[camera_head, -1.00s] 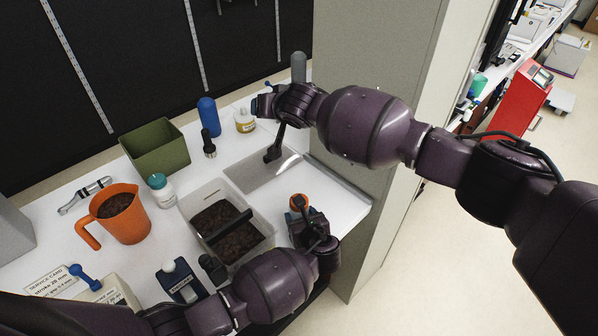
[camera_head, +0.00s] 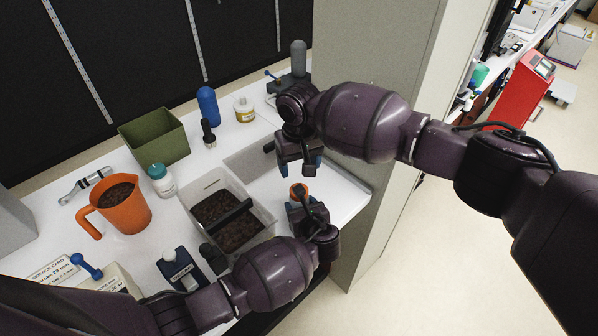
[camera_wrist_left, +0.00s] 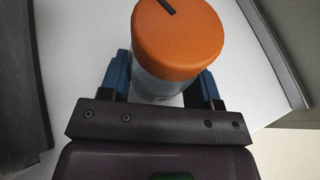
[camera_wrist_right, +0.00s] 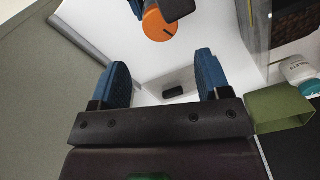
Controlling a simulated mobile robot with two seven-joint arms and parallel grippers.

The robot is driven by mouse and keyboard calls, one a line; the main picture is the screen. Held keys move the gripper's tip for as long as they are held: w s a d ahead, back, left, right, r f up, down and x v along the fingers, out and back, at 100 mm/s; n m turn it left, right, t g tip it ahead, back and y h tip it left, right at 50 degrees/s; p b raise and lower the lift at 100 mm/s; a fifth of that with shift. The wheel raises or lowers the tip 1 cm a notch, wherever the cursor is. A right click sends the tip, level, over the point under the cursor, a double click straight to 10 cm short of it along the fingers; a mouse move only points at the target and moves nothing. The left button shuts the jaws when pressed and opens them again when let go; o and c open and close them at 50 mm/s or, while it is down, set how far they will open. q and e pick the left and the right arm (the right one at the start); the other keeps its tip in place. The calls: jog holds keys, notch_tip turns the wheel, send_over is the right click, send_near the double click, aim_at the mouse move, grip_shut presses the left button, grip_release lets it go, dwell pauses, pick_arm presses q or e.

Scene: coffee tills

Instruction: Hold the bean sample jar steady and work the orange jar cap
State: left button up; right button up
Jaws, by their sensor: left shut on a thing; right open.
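The bean sample jar (camera_wrist_left: 155,88) is a pale, clear-looking body under a wide orange cap (camera_wrist_left: 178,40) with a dark line on its top. My left gripper (camera_wrist_left: 163,92) is shut on the jar body below the cap. In the head view, the orange cap (camera_head: 298,189) sits just above my left gripper (camera_head: 302,207), near the counter's right end. My right gripper (camera_head: 298,170) is open and empty, pointing down above and slightly behind the cap. In the right wrist view, the cap (camera_wrist_right: 158,25) lies beyond the open fingers, apart from them. Most of the jar body is hidden.
An orange jug (camera_head: 128,216), green box (camera_head: 158,140) and white bottle (camera_head: 162,182) stand farther left. A grey wall panel (camera_head: 375,200) rises close on the right.

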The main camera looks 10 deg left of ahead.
notch_tip(320, 180, down, 9)
jog(key=shift+r, duration=0.25)
jog(key=c, duration=0.7)
jog(key=o, duration=0.8)
jog(key=shift+c, duration=0.2)
jog(key=shift+n, duration=1.2)
jog(key=c, duration=0.7)
